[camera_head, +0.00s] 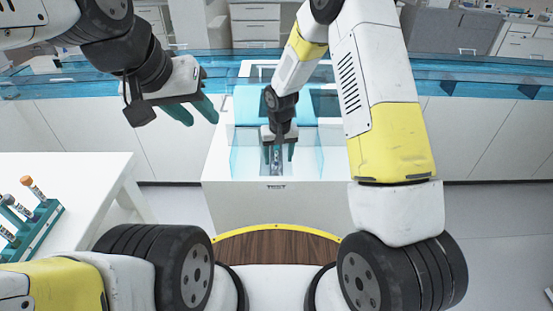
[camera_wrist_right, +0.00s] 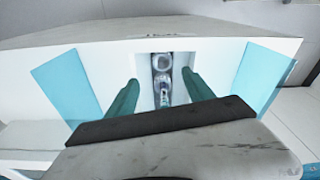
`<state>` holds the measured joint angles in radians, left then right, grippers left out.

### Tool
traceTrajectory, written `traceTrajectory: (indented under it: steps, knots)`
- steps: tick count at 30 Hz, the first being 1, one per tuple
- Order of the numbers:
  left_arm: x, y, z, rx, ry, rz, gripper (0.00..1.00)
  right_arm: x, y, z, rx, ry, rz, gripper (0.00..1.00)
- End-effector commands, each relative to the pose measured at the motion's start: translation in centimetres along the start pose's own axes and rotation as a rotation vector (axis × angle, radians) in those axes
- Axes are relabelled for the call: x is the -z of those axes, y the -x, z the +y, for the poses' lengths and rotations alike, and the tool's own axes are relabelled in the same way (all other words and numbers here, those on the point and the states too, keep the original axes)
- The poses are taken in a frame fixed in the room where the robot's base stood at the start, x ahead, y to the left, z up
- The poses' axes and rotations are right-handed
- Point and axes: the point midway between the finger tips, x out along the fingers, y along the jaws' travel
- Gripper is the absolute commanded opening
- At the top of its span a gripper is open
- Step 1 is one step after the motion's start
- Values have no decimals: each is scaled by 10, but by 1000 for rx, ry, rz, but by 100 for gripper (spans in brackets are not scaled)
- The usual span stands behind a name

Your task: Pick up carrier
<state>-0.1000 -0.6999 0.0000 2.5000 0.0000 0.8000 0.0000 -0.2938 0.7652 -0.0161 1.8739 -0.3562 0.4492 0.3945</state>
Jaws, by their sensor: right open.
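The carrier (camera_wrist_right: 162,80) sits in a narrow slot of the white test station, with clear round parts on it; it is small and partly hidden in the head view (camera_head: 276,158). My right gripper (camera_head: 277,154) reaches down over the slot with its fingers apart. In the right wrist view the two green fingers of the right gripper (camera_wrist_right: 159,92) stand on either side of the carrier, with gaps visible. My left gripper (camera_head: 196,110) hangs in the air at the upper left, away from the station; its green fingers overlap in view, so their opening is unclear.
The white station (camera_head: 265,196) marked TEST has blue clear panels (camera_head: 247,150) beside the slot. A blue transparent track (camera_head: 480,80) crosses behind it. A white table (camera_head: 95,180) at the left holds a green rack (camera_head: 40,228) with several capped tubes. Open floor lies to the right.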

Motion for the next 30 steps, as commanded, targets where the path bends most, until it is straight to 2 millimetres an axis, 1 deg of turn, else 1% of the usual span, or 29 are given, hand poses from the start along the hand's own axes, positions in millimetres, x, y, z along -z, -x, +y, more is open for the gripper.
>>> traceTrajectory:
  steps: [10, 16, 20, 26, 27, 29, 30]
  knots:
    - [0, 0, 0, 0, 0, 0, 36, -3, -39, -3, -1, 2, -4, 61]
    - [0, 0, 0, 0, 0, 0, 36, -7, -69, -6, -1, 1, -4, 61]
    - [0, 0, 0, 0, 0, 0, 36, -6, -78, -6, 0, 0, -2, 61]
    - [0, 0, 0, 0, 0, 0, 36, -6, -79, -6, 0, 0, -1, 61]
    - [0, 0, 0, 0, 0, 0, 36, -6, -79, -6, 0, 0, -1, 59]
    - [0, 0, 0, 0, 0, 0, 36, -6, -79, -6, 0, 0, -1, 47]
    - [0, 0, 0, 0, 0, 0, 36, -6, -79, -6, 0, 0, -1, 40]
